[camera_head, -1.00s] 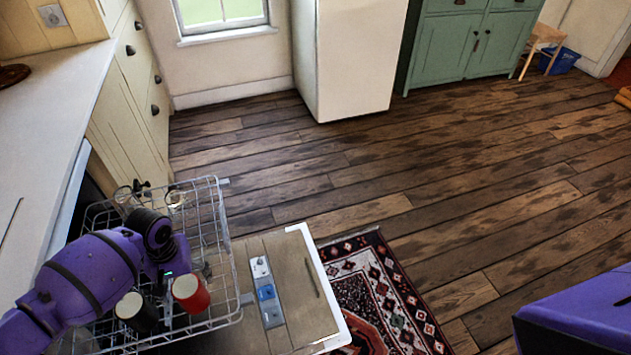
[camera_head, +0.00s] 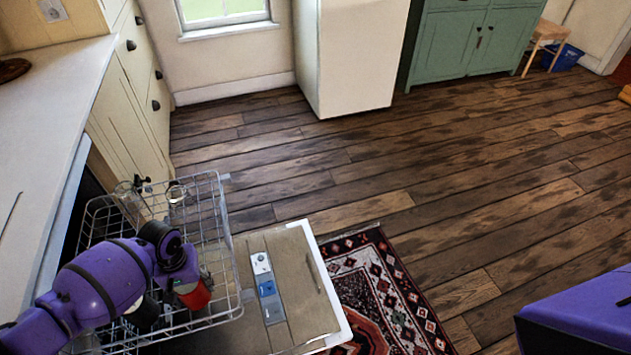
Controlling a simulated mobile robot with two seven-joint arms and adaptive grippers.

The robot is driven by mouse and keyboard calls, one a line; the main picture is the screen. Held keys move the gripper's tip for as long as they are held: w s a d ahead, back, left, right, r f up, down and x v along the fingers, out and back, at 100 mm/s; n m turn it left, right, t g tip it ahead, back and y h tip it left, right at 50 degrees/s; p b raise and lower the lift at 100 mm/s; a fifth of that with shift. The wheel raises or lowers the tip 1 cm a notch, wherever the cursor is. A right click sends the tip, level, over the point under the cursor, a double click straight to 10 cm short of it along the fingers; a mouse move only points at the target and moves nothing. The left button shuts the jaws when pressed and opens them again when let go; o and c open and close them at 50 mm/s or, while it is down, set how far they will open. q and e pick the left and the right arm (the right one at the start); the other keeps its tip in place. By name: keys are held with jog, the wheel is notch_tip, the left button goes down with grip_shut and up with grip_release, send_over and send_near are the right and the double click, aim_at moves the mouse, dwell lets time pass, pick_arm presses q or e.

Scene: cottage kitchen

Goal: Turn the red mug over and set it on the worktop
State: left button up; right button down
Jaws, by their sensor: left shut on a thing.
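The red mug (camera_head: 197,297) is in the wire dishwasher rack (camera_head: 222,262), near its right side. My left gripper (camera_head: 184,279) reaches down over the mug from the left and is shut on it. The gripper covers the mug's pale top face, so I cannot tell which way up it stands. The white worktop (camera_head: 45,115) runs along the left edge of the view. My right gripper is out of view; only a purple part of my right arm shows at the lower right.
A black mug (camera_head: 144,313) stands in the rack beside the red mug, partly behind my left arm. Clear glasses (camera_head: 177,192) stand at the rack's far end. The open dishwasher door (camera_head: 297,275) lies right of the rack. Most visible worktop is clear.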

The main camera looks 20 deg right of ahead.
pick_arm(q)
jog(key=c, duration=0.4)
jog(key=shift+o, duration=0.2)
jog(key=shift+r, duration=0.15)
